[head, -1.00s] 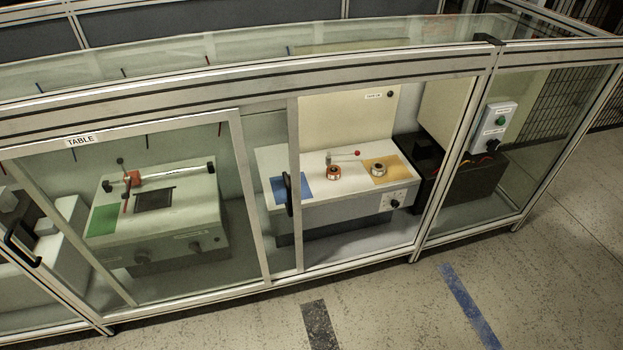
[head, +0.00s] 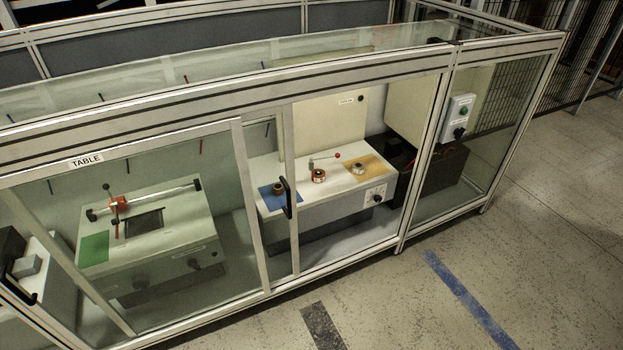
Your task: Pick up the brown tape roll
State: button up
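Three small rolls stand on a white bench (head: 330,197) inside a framed enclosure. A dark brownish roll (head: 279,189) is on the blue mat (head: 268,199) at the left, close to the door handle in the picture. A copper-red roll (head: 318,176) is in the middle, beside a small lever with a red knob. A pale tan roll (head: 358,169) is on the yellow mat (head: 375,167) at the right. They are too small to tell surely which is the brown tape roll. My gripper is not in view.
The enclosure has a metal frame (head: 200,100) and clear panels. A black door handle (head: 286,197) stands before the bench's left part. Another bench (head: 160,255) with a green mat is at the left. The floor (head: 500,270) in front is clear.

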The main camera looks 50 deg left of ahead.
aim_at(317, 179)
jog(key=z, duration=0.2)
jog(key=k, duration=0.2)
jog(key=u, duration=3.1)
jog(key=k, duration=0.65)
jog(key=z, duration=0.2)
jog(key=i, duration=0.55)
jog(key=z, duration=0.1)
